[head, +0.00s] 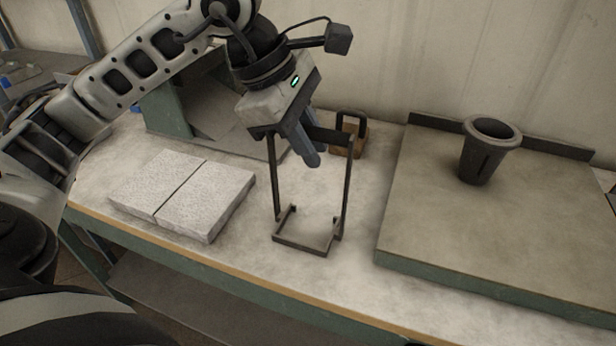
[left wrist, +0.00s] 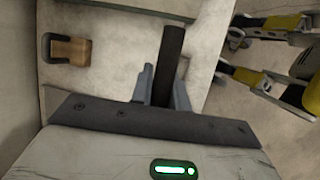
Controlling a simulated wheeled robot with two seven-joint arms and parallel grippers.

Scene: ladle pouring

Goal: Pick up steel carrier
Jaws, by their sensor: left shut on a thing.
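The steel carrier (head: 346,195) is a dark open frame with two upright sides, a top bar and a squared base, and it stands upright over the middle of the table. My left gripper (head: 309,146) is at its top and shut on the top bar. In the left wrist view the dark bar (left wrist: 171,62) runs between the two fingers of my left gripper (left wrist: 163,88). I cannot tell if the carrier's base touches the table. My right gripper does not show.
Two pale slabs (head: 183,193) lie left of the carrier. A raised board (head: 430,200) at right bears a dark flared cup (head: 484,155). A wooden block with a dark handle (head: 348,137) sits behind the carrier. Bare table (head: 225,265) lies in front.

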